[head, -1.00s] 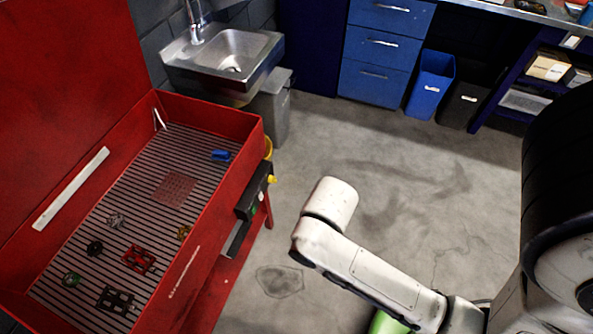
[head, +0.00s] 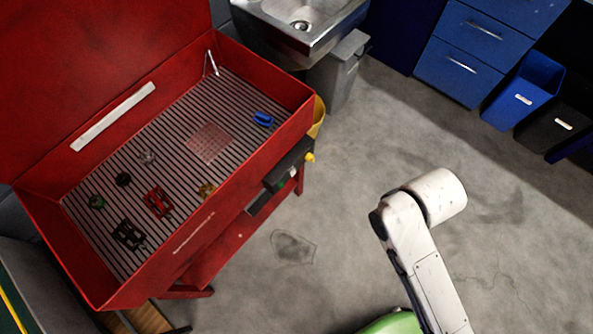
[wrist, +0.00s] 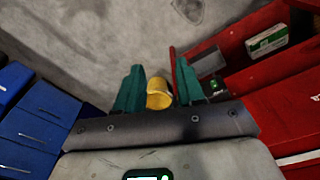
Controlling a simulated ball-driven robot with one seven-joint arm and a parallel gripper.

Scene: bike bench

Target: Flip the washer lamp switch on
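The red parts washer (head: 245,218) stands open at the left of the head view, with a long white strip (head: 113,117) inside its raised lid. In the wrist view, the washer's red side (wrist: 285,102) is at the right. My gripper (wrist: 159,82) shows there with two teal fingers apart and nothing held. A yellow bucket (wrist: 159,94) shows beyond the fingers.
Small parts lie on the washer's slatted tray. Blue drawers (head: 470,55) and a blue bin (head: 523,92) are at the back right. The floor between is clear.

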